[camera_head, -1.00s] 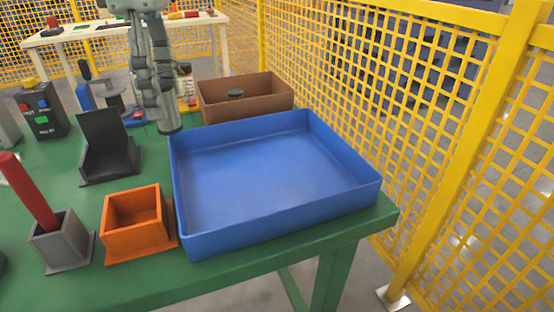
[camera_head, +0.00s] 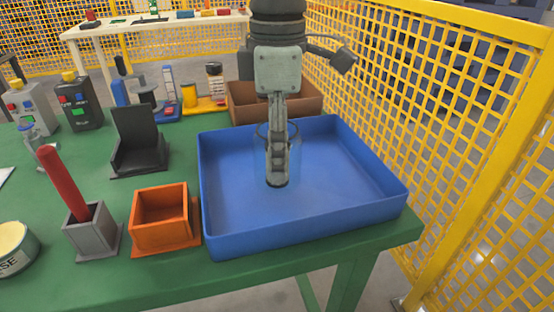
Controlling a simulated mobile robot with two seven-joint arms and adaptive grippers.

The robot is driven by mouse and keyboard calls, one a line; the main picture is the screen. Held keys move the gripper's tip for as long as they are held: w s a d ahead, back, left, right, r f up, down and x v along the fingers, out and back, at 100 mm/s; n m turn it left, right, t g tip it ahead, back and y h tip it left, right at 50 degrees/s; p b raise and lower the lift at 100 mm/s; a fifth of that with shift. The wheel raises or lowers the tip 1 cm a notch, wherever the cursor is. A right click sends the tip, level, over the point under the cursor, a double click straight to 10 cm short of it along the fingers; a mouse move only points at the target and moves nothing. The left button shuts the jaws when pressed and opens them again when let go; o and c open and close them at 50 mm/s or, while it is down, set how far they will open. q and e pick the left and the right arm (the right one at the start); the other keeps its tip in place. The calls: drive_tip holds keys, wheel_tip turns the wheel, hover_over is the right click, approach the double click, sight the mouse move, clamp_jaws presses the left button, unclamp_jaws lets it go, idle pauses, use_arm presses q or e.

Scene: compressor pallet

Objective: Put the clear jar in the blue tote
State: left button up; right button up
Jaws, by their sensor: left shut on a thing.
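The blue tote (camera_head: 345,222) stands on the green table, open at the top. The gripper is shut on the jar. The fingers hide part of the jar, and I cannot tell whether its base touches the tote floor. My right gripper is not in view.
A brown bin (camera_head: 245,105) stands behind the tote. An orange box (camera_head: 163,232), a grey holder (camera_head: 92,235) with a red rod (camera_head: 63,183) and a black stand (camera_head: 138,155) are to the left. A yellow mesh fence (camera_head: 440,150) runs along the right.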

use_arm(q)
wheel_tip(320, 180, down, 3)
drive_tip(key=shift+r, duration=0.2)
drive_tip(key=shift+f, duration=0.2)
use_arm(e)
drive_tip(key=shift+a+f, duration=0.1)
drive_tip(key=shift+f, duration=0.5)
